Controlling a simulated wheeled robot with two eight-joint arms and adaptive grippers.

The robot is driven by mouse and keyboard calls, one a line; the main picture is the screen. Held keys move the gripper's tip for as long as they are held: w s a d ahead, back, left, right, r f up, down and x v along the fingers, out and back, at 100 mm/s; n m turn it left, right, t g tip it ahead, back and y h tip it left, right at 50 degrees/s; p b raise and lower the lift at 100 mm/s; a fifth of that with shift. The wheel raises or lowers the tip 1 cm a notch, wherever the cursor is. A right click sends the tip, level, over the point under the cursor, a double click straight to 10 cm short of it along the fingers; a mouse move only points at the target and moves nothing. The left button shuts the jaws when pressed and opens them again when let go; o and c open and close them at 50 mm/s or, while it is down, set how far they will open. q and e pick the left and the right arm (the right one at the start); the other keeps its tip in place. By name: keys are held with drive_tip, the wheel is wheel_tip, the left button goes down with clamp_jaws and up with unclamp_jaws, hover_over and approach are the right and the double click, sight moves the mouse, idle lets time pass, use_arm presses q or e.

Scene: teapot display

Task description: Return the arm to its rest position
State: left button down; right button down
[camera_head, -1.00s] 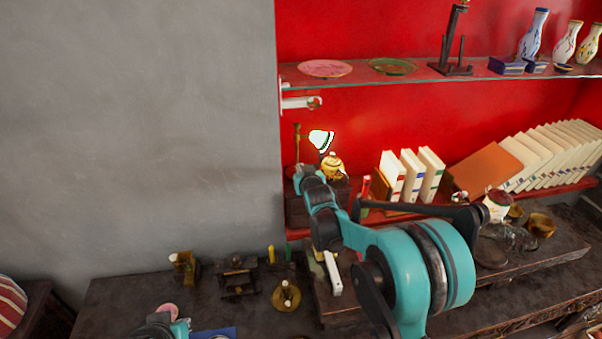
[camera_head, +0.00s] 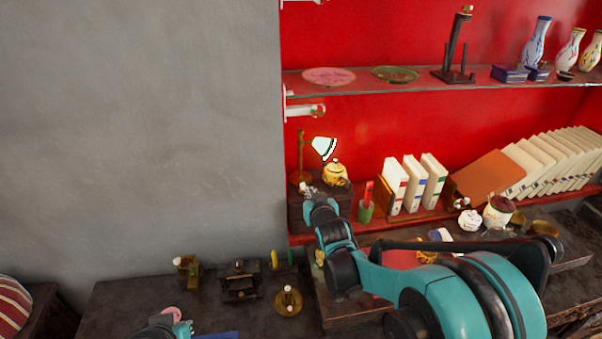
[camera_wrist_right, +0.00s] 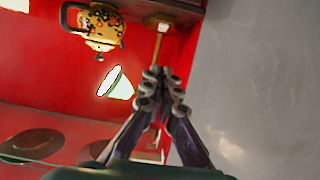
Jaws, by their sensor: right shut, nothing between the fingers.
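My right arm crosses the head view from the lower right. Its gripper (camera_head: 308,190) is at the left end of the red shelf, just in front of the yellow teapot (camera_head: 335,174) and the lamp with a white, green-rimmed shade (camera_head: 323,147). In the right wrist view the gripper's fingers (camera_wrist_right: 161,76) are shut together with nothing between them. The yellow patterned teapot (camera_wrist_right: 100,25) and the lamp shade (camera_wrist_right: 116,83) show beyond them, apart from the fingers. A small teal part at the bottom left of the head view belongs to my left arm; its gripper does not show.
Books (camera_head: 412,182) and a green cup (camera_head: 366,210) stand right of the teapot. White jars (camera_head: 470,220) stand farther right. The glass shelf (camera_head: 430,79) above carries plates and vases. Small brass items (camera_head: 289,301) stand on the dark table. The grey wall (camera_head: 140,130) is bare.

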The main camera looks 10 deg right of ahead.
drive_tip(key=s+d+f+g+b, duration=0.1)
drive_tip(key=s+f+g+b, duration=0.2)
drive_tip(key=s, duration=1.3)
drive_tip(key=s+f+g+b, duration=0.2)
drive_tip(key=s+f+g, duration=0.2)
drive_tip(key=s, duration=1.3)
wheel_tip(320, 180, down, 2)
drive_tip(key=shift+s+d+f+b, duration=0.2)
drive_tip(key=shift+d+b, duration=0.15)
drive_tip(key=shift+b, duration=0.05)
